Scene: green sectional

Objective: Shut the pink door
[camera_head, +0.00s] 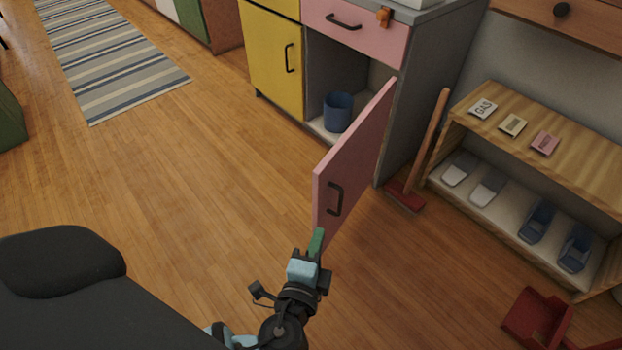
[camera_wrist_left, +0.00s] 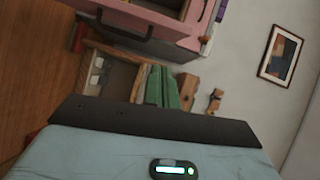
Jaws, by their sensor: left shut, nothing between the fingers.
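The pink door (camera_head: 355,150) stands wide open, swung out from the lower part of the grey cabinet (camera_head: 425,100). Its dark handle (camera_head: 335,198) is on the face towards me. My left gripper (camera_head: 318,233) has its green fingers shut and empty, at the lower free edge of the door in the head view. I cannot tell whether they touch it. The fingers also show in the left wrist view (camera_wrist_left: 162,86), with a pink panel and dark handle (camera_wrist_left: 125,27) above them; which panel it is, I cannot tell. My right gripper is not in view.
A blue cup (camera_head: 338,112) stands inside the open compartment. A yellow door (camera_head: 272,62) is shut on the left. A red broom (camera_head: 405,195) leans by the cabinet's right side, beside a wooden shoe rack (camera_head: 450,135). A red object (camera_head: 540,318) lies at lower right. Floor left of the door is clear.

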